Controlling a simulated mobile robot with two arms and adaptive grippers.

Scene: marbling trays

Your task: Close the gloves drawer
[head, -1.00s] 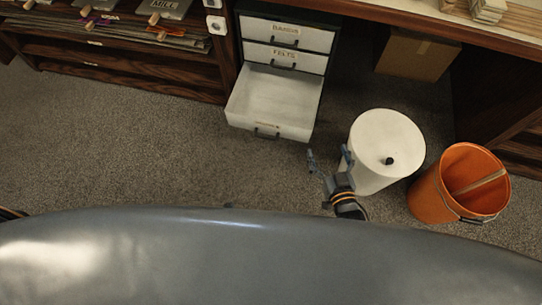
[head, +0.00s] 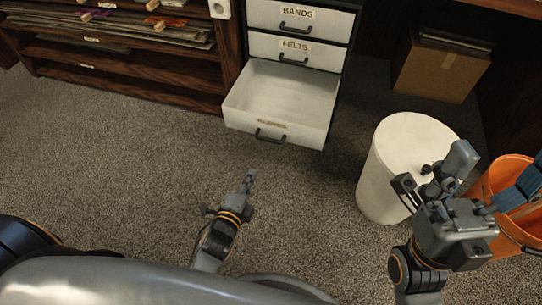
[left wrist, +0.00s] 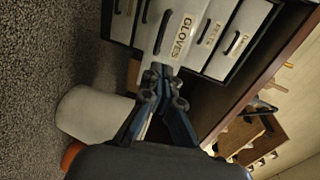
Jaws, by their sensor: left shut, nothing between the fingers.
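My right gripper (head: 432,172) is open and empty, in front of the white bin.
The felts drawer (head: 325,55) and bands drawer (head: 327,24) above are shut. A white cylindrical bin (head: 378,190) and an orange bucket (head: 482,187) stand at the right. A cardboard box (head: 437,72) sits under the desk. Carpet before the drawer is clear.

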